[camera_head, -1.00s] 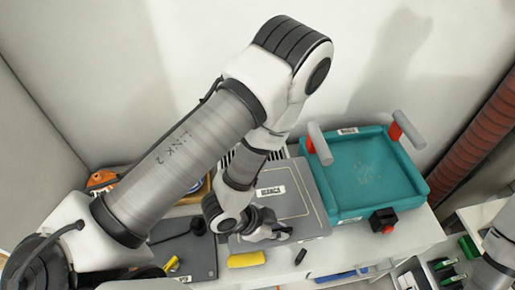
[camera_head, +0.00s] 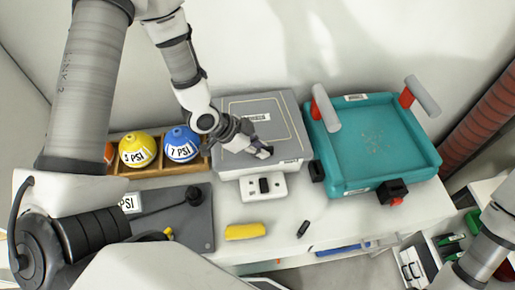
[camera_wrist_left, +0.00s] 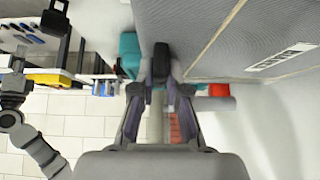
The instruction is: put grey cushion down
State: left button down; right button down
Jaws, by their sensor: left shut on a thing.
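The grey cushion (camera_head: 285,118), a flat grey square with a beige outline and a white label, lies over a white unit (camera_head: 248,190) in the head view. I cannot tell whether it rests on it. My left gripper (camera_head: 262,152) is shut on the cushion near its front edge. In the left wrist view the cushion (camera_wrist_left: 215,35) fills the upper right and the left gripper (camera_wrist_left: 162,75) is at its edge. My right arm shows at the lower right of the head view, its gripper out of frame. In the wrist view its gripper (camera_wrist_left: 14,88) is small and unclear.
A teal tray (camera_head: 333,168) with red and grey handles stands close on the right. A yellow ball (camera_head: 137,149) and a blue ball (camera_head: 182,143) sit in a wooden holder on the left. A dark plate (camera_head: 198,222), a yellow block (camera_head: 245,231) and a small black piece (camera_head: 303,229) lie in front.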

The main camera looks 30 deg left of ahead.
pick_arm(q)
jog(key=shift+w+a+f+p, duration=0.35)
jog(key=shift+w+a, duration=0.2)
jog(key=shift+a, duration=0.2)
jog(key=f, duration=0.3)
jog(key=shift+d+p, duration=0.2)
jog(key=shift+p, duration=0.1)
jog(key=shift+w+f, duration=0.1)
jog(key=shift+w, duration=0.05)
jog(key=shift+f, duration=0.15)
jog(key=c, duration=1.2)
grip_release()
